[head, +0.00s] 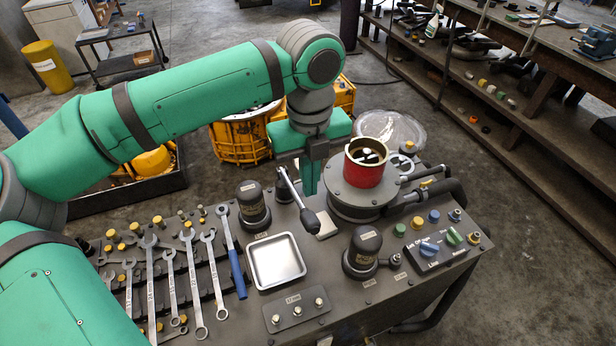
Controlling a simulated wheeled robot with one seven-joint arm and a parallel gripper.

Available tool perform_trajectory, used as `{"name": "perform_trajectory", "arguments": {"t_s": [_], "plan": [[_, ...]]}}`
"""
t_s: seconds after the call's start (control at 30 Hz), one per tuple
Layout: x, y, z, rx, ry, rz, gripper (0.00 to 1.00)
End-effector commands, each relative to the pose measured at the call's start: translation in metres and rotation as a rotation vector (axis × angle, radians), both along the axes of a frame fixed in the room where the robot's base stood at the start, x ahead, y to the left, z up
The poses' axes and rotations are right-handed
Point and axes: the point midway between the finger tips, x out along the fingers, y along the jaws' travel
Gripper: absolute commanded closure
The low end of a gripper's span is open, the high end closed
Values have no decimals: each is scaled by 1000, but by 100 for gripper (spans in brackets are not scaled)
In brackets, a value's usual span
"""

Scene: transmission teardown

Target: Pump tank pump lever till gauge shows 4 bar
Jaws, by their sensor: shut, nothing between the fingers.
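A lever (295,197) with a pale metal rod and a black grip stands tilted on the dark bench, between a black domed unit and the red cylinder. It looks like the pump lever. Its black grip points toward the front right. My green gripper (309,190) points down just behind and right of the lever. Its fingers look shut and hold nothing; I cannot tell whether they touch the lever.
A red open cylinder (365,170) stands on a round grey base close right of my gripper. Black domed units (253,205) (364,248), an empty metal tray (276,261), several wrenches (190,275) and a knob panel (437,247) crowd the bench.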

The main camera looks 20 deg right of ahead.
Motion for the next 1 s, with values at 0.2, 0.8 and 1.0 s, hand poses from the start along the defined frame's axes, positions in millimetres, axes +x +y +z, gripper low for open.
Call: {"name": "perform_trajectory", "arguments": {"t_s": [0.2, 0.8, 1.0], "plan": [[0, -1, -19, 5, -1, -2, 100], [1, 2, -77, 4, -3, 4, 100], [1, 2, -77, 4, -3, 5, 100]]}}
